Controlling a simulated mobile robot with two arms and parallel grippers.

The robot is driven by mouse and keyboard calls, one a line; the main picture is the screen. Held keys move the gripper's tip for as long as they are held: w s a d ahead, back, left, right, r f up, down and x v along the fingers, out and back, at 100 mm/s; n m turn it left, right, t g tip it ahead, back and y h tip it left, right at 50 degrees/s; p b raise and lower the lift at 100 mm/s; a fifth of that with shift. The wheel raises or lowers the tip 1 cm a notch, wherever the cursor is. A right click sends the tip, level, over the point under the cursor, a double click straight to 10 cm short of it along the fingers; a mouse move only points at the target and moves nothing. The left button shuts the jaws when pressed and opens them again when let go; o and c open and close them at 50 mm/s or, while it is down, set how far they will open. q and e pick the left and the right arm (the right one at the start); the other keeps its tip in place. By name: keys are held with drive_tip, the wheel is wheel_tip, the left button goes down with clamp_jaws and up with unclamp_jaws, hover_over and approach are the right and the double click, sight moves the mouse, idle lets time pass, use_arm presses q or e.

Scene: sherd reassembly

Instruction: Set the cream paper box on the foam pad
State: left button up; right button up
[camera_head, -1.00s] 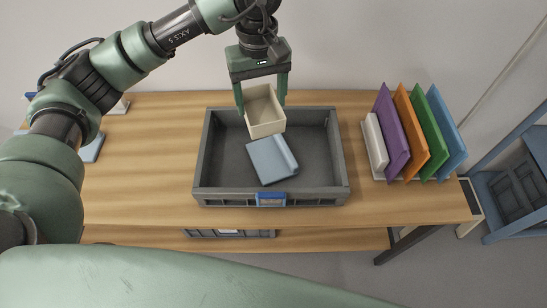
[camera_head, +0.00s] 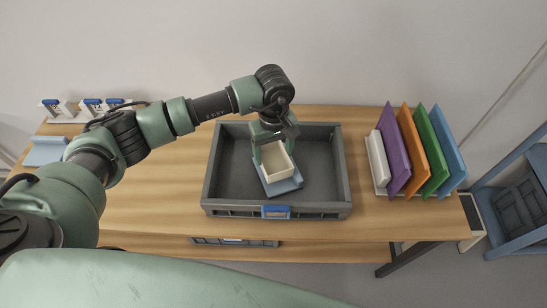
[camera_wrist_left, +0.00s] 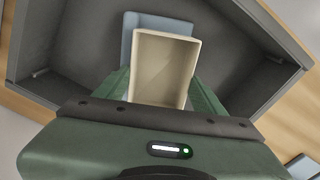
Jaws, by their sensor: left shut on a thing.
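The cream paper box (camera_head: 277,165), open at the top, is in my left gripper (camera_head: 273,151) inside the grey crate. The gripper is shut on it, with one finger at either side; the box also shows in the left wrist view (camera_wrist_left: 161,70). The light blue foam pad (camera_head: 285,187) lies on the crate floor under the box, which hides most of it. The pad's far edge shows beyond the box in the left wrist view (camera_wrist_left: 160,21). I cannot tell whether the box touches the pad. My right gripper is not in view.
The grey crate (camera_head: 212,172) has raised walls around the pad and a blue label at its front. Its floor is bare to the right. Several coloured upright panels (camera_head: 416,153) stand on the wooden table (camera_head: 165,198) at the right. White and blue items stand at the far left.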

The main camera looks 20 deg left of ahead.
sight(273, 164)
use_arm(q)
wheel_tip(273, 164, down, 4)
drive_tip(key=shift+r+p, duration=0.25)
drive_tip(key=shift+p, duration=0.05)
drive_tip(key=shift+f, duration=0.1)
drive_tip(key=shift+f+b, duration=0.25)
drive_tip(key=shift+b, duration=0.1)
drive_tip(key=o, duration=1.4)
drive_tip(key=shift+s+r, duration=0.1)
drive_tip(key=shift+o, duration=0.2)
